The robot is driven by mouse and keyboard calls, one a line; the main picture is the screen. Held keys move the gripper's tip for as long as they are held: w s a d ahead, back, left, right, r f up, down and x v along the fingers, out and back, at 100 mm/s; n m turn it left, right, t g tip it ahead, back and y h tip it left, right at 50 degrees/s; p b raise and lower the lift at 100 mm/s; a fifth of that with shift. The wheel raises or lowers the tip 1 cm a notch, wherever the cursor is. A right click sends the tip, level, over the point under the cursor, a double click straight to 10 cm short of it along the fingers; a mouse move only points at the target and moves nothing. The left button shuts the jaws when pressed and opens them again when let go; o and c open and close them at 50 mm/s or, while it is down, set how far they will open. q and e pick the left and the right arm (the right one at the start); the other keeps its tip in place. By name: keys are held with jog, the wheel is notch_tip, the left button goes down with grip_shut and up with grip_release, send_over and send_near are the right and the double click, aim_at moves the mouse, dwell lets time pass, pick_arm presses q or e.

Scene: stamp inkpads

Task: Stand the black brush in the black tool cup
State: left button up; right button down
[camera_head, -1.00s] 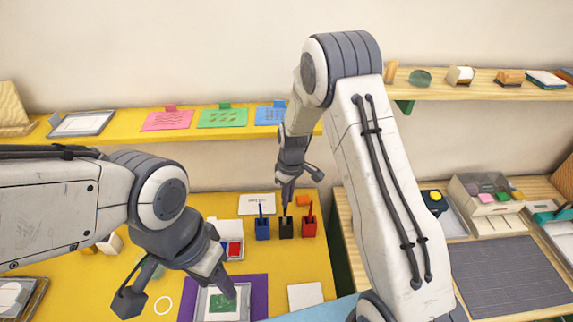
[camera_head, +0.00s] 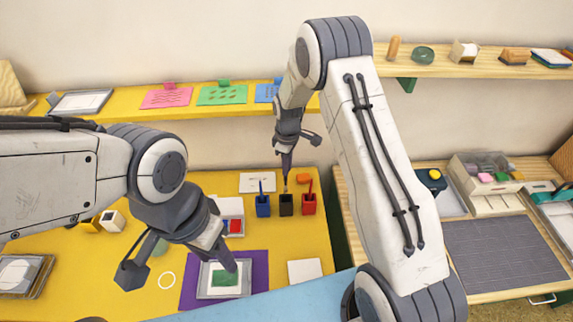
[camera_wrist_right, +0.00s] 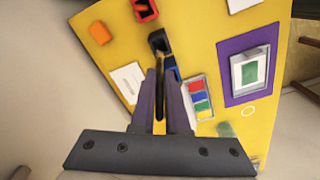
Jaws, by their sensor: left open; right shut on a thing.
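The black brush (camera_wrist_right: 160,90) is gripped between the fingers of my right gripper (camera_wrist_right: 161,75). The black tool cup (camera_head: 286,206) stands on the yellow table between a blue cup and a red cup. In the head view my right gripper (camera_head: 287,168) is above the black cup, with the brush pointing down. In the right wrist view the brush's end overlaps the mouth of the black cup (camera_wrist_right: 157,38); I cannot tell whether it is inside.
A white card (camera_head: 257,182) lies behind, an orange block (camera_head: 303,178) behind right. The purple mat (camera_head: 259,272) lies in front, beside a white square (camera_head: 305,270).

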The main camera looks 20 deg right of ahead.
jog(key=shift+f+b, duration=2.75)
jog(key=shift+f, duration=1.45)
jog(key=c, duration=0.8)
grip_release()
jog(key=shift+c, duration=0.2)
jog(key=shift+r, duration=0.1)
notch_tip(320, 180, up, 9)
jog(key=b, duration=0.2)
jog(key=shift+b, duration=0.3)
jog(key=shift+r, duration=0.65)
